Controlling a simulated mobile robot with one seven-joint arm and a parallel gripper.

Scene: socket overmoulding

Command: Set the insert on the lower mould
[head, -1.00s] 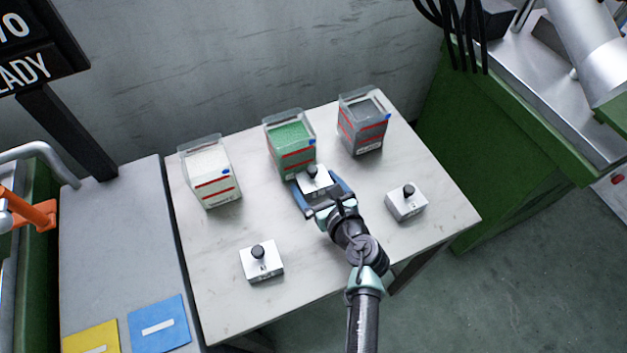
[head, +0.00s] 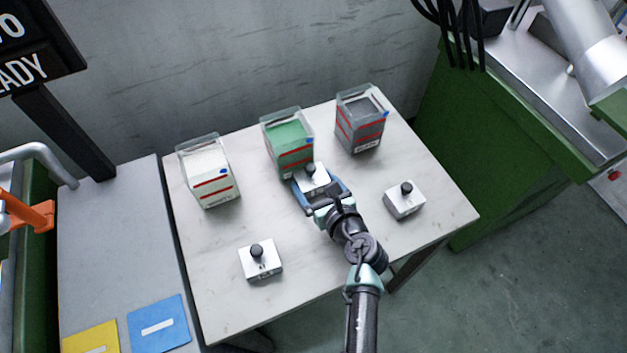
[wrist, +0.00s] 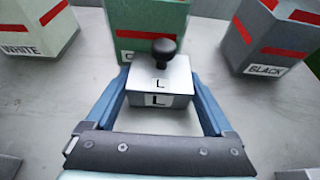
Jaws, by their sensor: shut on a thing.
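A silver block insert (wrist: 160,82) with a black knob on top and the letter L on its top and front is between my gripper's fingers in the wrist view. My gripper (head: 318,183) is shut on this insert (head: 313,176), just in front of the green bin on the table. Its blue fingers (wrist: 160,98) lie along both sides of the block. Two similar knobbed blocks stand on the table: one at front left (head: 261,262) and one at right (head: 404,202). I cannot make out a lower mould for certain.
Clear bins of white (head: 208,172), green (head: 287,145) and dark grey (head: 361,120) material stand along the back of the marble-topped table (head: 205,300). A grey bench with yellow (head: 92,338) and blue (head: 158,324) plates is at left. A green machine (head: 490,150) stands at right.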

